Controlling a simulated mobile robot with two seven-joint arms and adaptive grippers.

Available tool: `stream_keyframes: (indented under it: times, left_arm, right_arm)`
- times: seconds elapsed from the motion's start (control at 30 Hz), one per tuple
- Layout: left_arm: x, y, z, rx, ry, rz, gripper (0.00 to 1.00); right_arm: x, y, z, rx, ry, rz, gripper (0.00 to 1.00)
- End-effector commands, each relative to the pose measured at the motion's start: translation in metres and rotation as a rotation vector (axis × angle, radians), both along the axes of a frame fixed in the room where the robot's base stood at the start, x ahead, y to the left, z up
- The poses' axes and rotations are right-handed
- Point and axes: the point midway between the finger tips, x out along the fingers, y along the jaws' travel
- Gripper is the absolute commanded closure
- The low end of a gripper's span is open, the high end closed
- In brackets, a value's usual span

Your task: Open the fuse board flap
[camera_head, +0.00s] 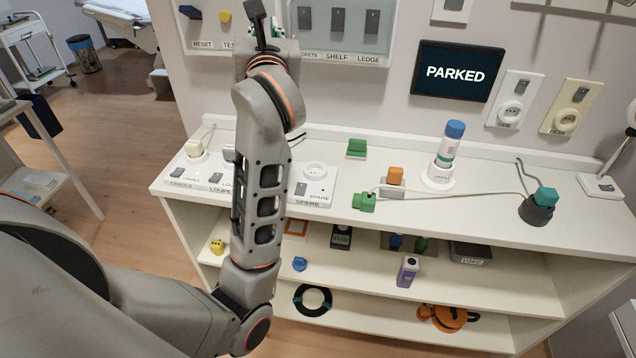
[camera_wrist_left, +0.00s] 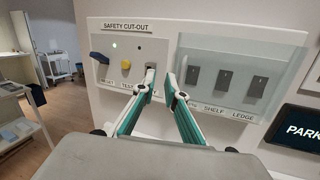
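The fuse board flap (camera_wrist_left: 235,75) is a clear, pale cover in the right part of the wall panel. It lies over several dark switches and appears closed; the labels SHELF and LEDGE are beneath it. The flap also shows at the top of the head view (camera_head: 340,25). My left gripper (camera_wrist_left: 160,78) is in front of the panel, near the flap's left edge. Its two fingers are a little apart with nothing visible held between them. In the head view, the left gripper (camera_head: 262,30) is partly cut off by my wrist. My right gripper is not in view.
Left of the flap are a blue lever (camera_wrist_left: 98,57) and a yellow button (camera_wrist_left: 126,64). A PARKED screen (camera_head: 456,71) is on the wall at right. Below, a white shelf unit (camera_head: 290,215) holds sockets, plugs and a blue-capped bottle (camera_head: 449,146).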

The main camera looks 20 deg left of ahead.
Motion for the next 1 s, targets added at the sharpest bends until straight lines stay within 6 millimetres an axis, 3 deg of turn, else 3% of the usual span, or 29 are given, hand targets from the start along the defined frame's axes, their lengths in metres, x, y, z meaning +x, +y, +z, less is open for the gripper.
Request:
stream_keyframes:
  times: [0.2, 0.47, 0.67, 1.0]
  left_arm:
    - [-0.028, 0.024, 0.011, 0.234, -0.021, 0.156, 0.88]
    - [-0.060, 0.025, 0.031, 0.559, -0.032, 0.312, 0.88]
    - [-0.079, 0.007, 0.042, 0.828, -0.025, 0.399, 0.88]
    - [-0.092, -0.048, 0.040, 1.289, 0.010, 0.469, 0.88]
  right_arm:
    - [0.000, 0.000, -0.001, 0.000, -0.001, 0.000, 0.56]
    - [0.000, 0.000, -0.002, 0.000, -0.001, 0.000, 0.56]
    - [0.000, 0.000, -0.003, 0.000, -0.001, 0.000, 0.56]
    - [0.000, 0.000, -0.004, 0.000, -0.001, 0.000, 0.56]
